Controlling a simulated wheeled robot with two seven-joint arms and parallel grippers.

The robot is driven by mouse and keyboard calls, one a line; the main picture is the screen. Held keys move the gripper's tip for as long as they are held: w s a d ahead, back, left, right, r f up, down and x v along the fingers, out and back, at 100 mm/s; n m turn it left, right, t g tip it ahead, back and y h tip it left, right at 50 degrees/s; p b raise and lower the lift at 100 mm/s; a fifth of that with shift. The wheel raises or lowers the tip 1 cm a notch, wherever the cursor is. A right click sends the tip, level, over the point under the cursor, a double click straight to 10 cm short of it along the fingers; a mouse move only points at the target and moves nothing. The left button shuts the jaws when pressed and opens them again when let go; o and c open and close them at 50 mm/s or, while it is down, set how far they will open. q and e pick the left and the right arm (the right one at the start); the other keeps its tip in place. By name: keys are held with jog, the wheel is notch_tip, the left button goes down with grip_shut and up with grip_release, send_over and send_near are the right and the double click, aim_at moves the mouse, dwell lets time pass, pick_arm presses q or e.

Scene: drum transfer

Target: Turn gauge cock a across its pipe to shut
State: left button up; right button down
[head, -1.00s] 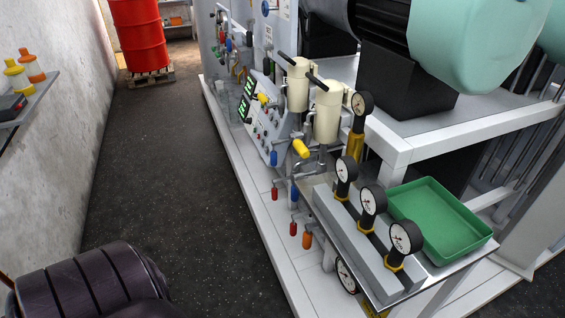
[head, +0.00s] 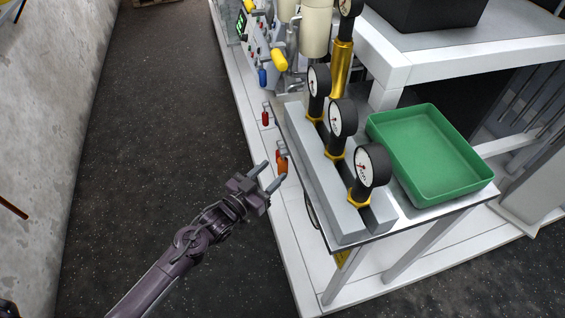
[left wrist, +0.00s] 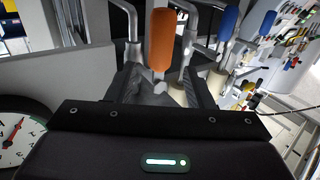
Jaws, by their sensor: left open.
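No label marks gauge cock a, so I cannot tell for sure which handle it is. An orange lever handle (head: 283,164) hangs at the left side of the gauge bench. My left gripper (head: 271,175) is open, with its fingertips close to this handle. In the left wrist view the orange handle (left wrist: 160,38) stands beyond and between the two open fingers (left wrist: 163,90). Contact cannot be made out. A red handle (head: 265,118) hangs farther back along the skid. My right gripper is out of view.
Three dial gauges stand on a grey block (head: 348,222) beside a green tray (head: 436,150). Blue (head: 262,77) and yellow (head: 279,60) handles are farther back. A blue handle (left wrist: 228,23) and a dial (left wrist: 18,137) flank the wrist view. The dark floor (head: 150,130) is clear.

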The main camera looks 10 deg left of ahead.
aim_at(279, 165)
pick_arm(q)
jog(key=x, duration=0.5)
jog(key=shift+w+d, duration=0.15)
jog(key=shift+w, duration=0.1)
grip_shut()
